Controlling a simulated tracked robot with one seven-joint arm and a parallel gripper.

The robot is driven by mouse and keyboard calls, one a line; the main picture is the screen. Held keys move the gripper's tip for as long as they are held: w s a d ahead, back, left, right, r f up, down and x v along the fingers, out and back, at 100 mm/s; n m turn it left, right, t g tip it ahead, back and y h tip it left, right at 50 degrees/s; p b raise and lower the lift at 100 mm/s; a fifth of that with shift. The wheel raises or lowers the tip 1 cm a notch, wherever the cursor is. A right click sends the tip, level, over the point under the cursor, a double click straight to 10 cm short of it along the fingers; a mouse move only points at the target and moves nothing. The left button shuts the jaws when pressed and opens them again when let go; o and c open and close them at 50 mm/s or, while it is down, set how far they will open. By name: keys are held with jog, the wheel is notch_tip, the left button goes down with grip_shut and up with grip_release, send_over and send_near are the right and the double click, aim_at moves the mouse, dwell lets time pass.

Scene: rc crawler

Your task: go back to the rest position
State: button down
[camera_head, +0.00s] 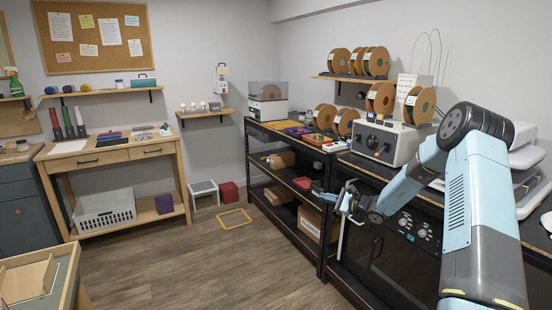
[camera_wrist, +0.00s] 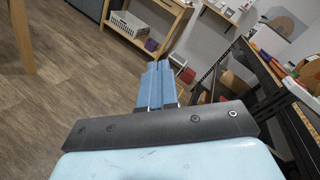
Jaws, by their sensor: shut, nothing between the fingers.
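My gripper (camera_head: 347,198) is at the end of my light-blue and grey arm, which reaches in from the right of the head view. It is in front of the black workbench, near the machine's dark front panel. In the wrist view my gripper (camera_wrist: 154,82) shows its two blue fingers side by side, closed together with nothing between them. The fingers point toward open floor and the far wooden table.
A black shelf bench (camera_head: 291,163) runs along the right wall, with spools, trays and a grey machine (camera_head: 389,141) on it. A wooden table (camera_head: 108,153) stands at the back left. A white step stool (camera_head: 205,192) and a red box (camera_head: 228,191) sit on the floor. The middle floor is clear.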

jog(key=s+a+r+n+g+h, duration=0.2)
jog(key=s+a+r+n+g, duration=0.15)
jog(key=s+r, duration=0.35)
jog(key=s+a+r+n+g+h, duration=0.15)
jog(key=s+r+n, duration=0.3)
jog(key=s, duration=0.45)
jog(key=s+a+r+n+g+h, duration=0.1)
jog(key=s+a+r+n+g, duration=0.25)
jog(key=s+r, duration=0.35)
jog(key=s+d+r+n+t+h, duration=0.1)
jog(key=s+d+r+n+h, duration=0.1)
jog(key=s, duration=0.7)
jog(key=s+d+r+n+t+h, duration=0.1)
jog(key=s+d+r+n+h, duration=0.1)
jog(key=s+d, duration=0.4)
jog(key=s+d+r+n+t+h, duration=0.2)
jog(key=s+d+r+h, duration=0.2)
jog(key=s, duration=1)
jog(key=shift+h, duration=0.75)
